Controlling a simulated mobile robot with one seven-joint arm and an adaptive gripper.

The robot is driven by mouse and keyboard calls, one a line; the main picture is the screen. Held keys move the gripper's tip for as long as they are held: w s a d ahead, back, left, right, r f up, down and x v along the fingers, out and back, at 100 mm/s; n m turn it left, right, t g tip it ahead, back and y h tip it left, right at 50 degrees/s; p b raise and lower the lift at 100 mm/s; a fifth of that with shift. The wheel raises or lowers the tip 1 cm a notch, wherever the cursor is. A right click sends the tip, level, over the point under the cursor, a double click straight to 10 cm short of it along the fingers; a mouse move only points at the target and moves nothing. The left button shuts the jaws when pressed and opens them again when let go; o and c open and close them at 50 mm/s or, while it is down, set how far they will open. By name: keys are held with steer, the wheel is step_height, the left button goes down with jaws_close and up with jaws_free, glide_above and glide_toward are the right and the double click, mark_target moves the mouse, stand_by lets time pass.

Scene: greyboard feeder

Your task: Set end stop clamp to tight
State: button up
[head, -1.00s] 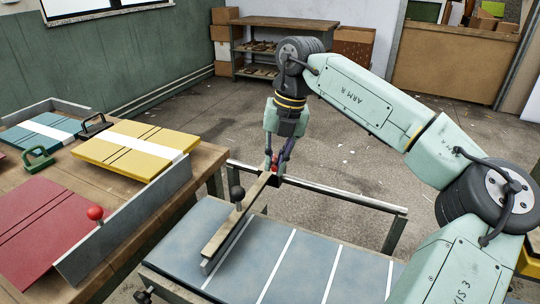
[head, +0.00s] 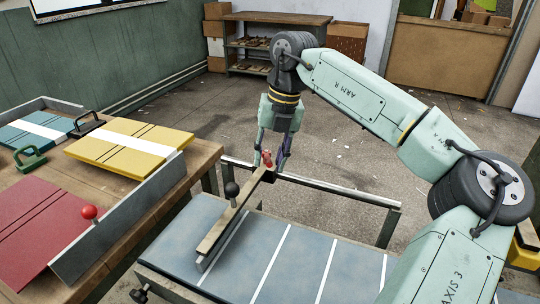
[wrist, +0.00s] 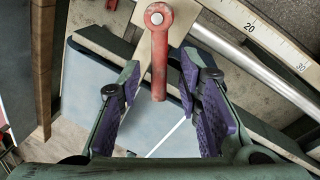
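The end stop clamp is a red lever (head: 267,158) at the far end of a tan wooden bar (head: 226,225) on the grey-blue feeder bed (head: 315,262). In the wrist view the red lever (wrist: 159,60) has a round pivot head at the top and its handle points down the picture. My gripper (head: 270,168) is over the lever, fingers down. In the wrist view my gripper (wrist: 168,92) is open, with the lever's free end between the two purple-padded fingers and a gap on each side. How tight the clamp is cannot be told.
A scale (wrist: 265,35) and a metal rail (head: 320,184) run along the bed's far side. At left, a wooden table (head: 205,152) holds red, yellow and teal boards and a grey fence (head: 120,220).

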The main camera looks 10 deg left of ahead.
step_height(320, 180, up, 12)
steer(key=d, duration=0.2)
steer(key=shift+w, duration=0.3)
steer(key=shift+f, duration=0.15)
